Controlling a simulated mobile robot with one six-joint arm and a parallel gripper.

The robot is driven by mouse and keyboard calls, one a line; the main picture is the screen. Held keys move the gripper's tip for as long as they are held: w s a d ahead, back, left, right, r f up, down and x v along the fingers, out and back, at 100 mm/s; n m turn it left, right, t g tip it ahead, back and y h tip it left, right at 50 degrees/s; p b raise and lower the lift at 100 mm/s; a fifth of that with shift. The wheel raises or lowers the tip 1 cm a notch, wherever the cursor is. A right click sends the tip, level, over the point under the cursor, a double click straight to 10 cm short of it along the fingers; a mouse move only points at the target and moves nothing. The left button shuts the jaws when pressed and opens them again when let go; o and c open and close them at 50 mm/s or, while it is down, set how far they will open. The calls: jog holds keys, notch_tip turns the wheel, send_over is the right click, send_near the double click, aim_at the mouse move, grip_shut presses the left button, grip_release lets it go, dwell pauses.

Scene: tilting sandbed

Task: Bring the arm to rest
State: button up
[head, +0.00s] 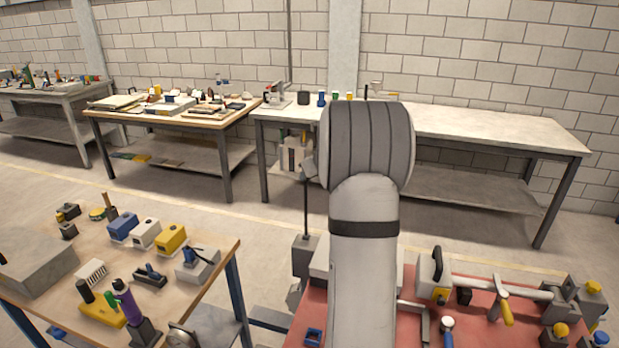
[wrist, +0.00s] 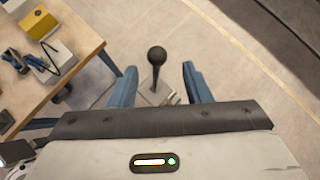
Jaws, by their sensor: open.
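In the wrist view my gripper (wrist: 159,69) is open, its two blue fingers wide apart. A lever with a round black knob (wrist: 156,54) shows in the gap between them. Nothing is gripped, and the knob looks clear of both fingers. How far the knob lies below the fingertips I cannot tell. In the head view my grey arm (head: 363,270) is raised up the middle of the picture and hides most of my gripper. A thin dark upright rod (head: 306,205) stands just left of the arm on a grey box (head: 304,256).
A wooden-topped table (head: 215,262) with blocks and tools stands at the left. A red-topped table (head: 415,318) with pipework and valves lies under the arm and to the right. Benches (head: 500,125) line the back wall. Open floor (head: 480,232) lies between.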

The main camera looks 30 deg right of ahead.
jog(key=shift+s+r, duration=0.35)
jog(key=shift+s, duration=0.05)
jog(key=shift+a, duration=0.1)
jog(key=s+a+r+n+g+y, duration=0.1)
jog(key=s+a+r+n, duration=0.1)
jog(key=s+a+n, duration=0.7)
jog(key=s+a+r+n+g+y, duration=0.1)
jog(key=s+a+n+y, duration=0.1)
jog(key=a+n, duration=0.9)
jog(key=s+a+f+n+g, duration=0.1)
jog(key=s+a+n, duration=0.3)
jog(key=s, duration=0.3)
jog(key=s+a+f+n+g+h+b, duration=0.1)
jog(key=s+a+f+n, duration=0.1)
jog(key=s+a+n, duration=0.2)
jog(key=s+a+f+n+g, duration=0.1)
jog(key=s+a+n, duration=0.4)
jog(key=s+n, duration=0.3)
jog(key=s, duration=0.3)
jog(key=shift+s+f+g, duration=0.3)
jog(key=shift+s+f, duration=0.05)
jog(key=shift+f, duration=0.05)
